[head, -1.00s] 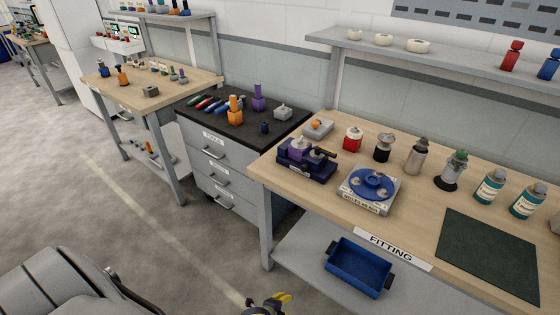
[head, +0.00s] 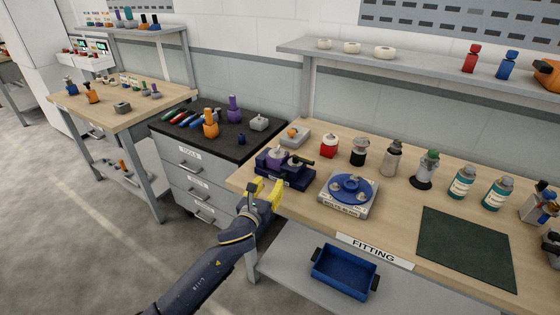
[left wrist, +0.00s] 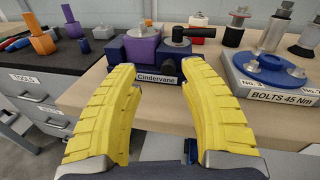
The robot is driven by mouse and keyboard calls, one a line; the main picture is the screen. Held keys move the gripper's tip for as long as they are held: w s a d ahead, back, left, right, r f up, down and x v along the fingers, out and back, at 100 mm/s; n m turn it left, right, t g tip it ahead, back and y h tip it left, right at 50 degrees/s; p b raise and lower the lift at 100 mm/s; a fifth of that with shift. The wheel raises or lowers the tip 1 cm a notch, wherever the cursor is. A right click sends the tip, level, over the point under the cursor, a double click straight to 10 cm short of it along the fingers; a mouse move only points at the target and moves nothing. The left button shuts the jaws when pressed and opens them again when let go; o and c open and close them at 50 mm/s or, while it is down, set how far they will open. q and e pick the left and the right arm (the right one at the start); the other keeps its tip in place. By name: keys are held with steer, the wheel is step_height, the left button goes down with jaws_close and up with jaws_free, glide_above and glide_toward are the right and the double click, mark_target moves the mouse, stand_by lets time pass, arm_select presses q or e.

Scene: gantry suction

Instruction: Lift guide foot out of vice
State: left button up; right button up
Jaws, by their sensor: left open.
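The dark blue vice (head: 287,178) stands at the left front of the fitting bench, with a black handle on its right. A purple block with a silver knob on top, which I take for the guide foot (head: 277,157), sits upright between its jaws. The left wrist view shows the purple block (left wrist: 142,50) beyond my fingers and the vice (left wrist: 176,62) with a "Cindervane" label. My left gripper (head: 264,191) is open and empty at the bench's front edge, just short of the vice. Its yellow fingers (left wrist: 155,92) stand wide apart, touching nothing. My right gripper is out of view.
A bolt stand with a blue disc (head: 348,190) is right of the vice. A grey block with an orange knob (head: 294,136) and a red pot (head: 329,146) stand behind. Left is a black-topped tool cabinet (head: 182,136). A blue bin (head: 344,272) is on the lower shelf.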

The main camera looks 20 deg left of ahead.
arm_select(q)
step_height(320, 180, up, 3)
steer(key=w+a, duration=0.2)
glide_toward(277, 148)
steer(key=shift+m+y, duration=0.3)
steer(key=shift+y, duration=0.1)
steer(key=w, duration=0.4)
steer(key=shift+d+f, duration=0.25)
steer(key=shift+d, duration=0.15)
steer(key=shift+w, duration=3.3)
steer(key=shift+c, duration=0.5)
jaws_close()
steer(key=shift+r, duration=0.1)
